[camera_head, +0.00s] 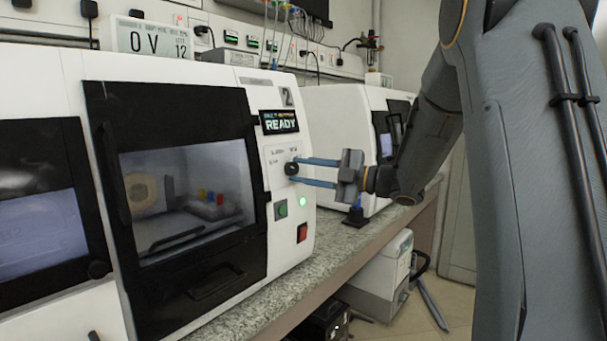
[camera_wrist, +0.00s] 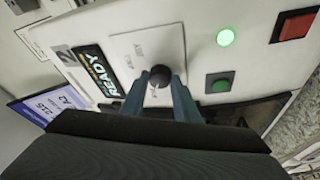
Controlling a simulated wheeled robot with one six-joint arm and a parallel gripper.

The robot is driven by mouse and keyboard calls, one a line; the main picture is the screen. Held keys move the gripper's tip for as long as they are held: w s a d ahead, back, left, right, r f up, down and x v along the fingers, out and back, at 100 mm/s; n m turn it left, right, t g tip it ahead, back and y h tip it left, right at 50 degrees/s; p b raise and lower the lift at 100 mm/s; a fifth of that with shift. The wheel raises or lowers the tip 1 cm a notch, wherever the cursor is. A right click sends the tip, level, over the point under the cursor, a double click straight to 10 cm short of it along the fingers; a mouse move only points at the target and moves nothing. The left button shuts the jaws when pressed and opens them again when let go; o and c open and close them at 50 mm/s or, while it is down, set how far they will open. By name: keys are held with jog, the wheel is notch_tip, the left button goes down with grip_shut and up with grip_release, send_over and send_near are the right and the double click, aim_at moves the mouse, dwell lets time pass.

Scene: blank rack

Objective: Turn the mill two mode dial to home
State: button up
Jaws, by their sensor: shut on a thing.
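The mill marked "2" (camera_head: 180,170) is a white machine with a black-framed window door, and its screen (camera_head: 279,121) reads READY. Its mode dial (camera_head: 291,168) is a small black knob on a white plate below the screen. In the wrist view the dial (camera_wrist: 160,75) sits between the two blue fingertips. My gripper (camera_head: 293,169) reaches in from the right, its blue fingers shut on the dial. The wrist view also shows my gripper (camera_wrist: 160,88) around the knob. The labels around the dial are too small to read, so its pointed setting is unclear.
Below the dial are a green button (camera_head: 282,209), a lit green lamp (camera_head: 303,202) and a red switch (camera_head: 302,232). Another white machine (camera_head: 345,140) stands behind, to the right. The granite bench edge (camera_head: 330,262) runs below. A display box (camera_head: 150,38) stands behind.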

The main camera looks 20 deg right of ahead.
dwell(0.3)
jog(key=o, duration=1)
jog(key=shift+o, duration=0.2)
jog(key=v, duration=0.8)
jog(key=shift+b, duration=0.3)
jog(key=shift+a, duration=0.1)
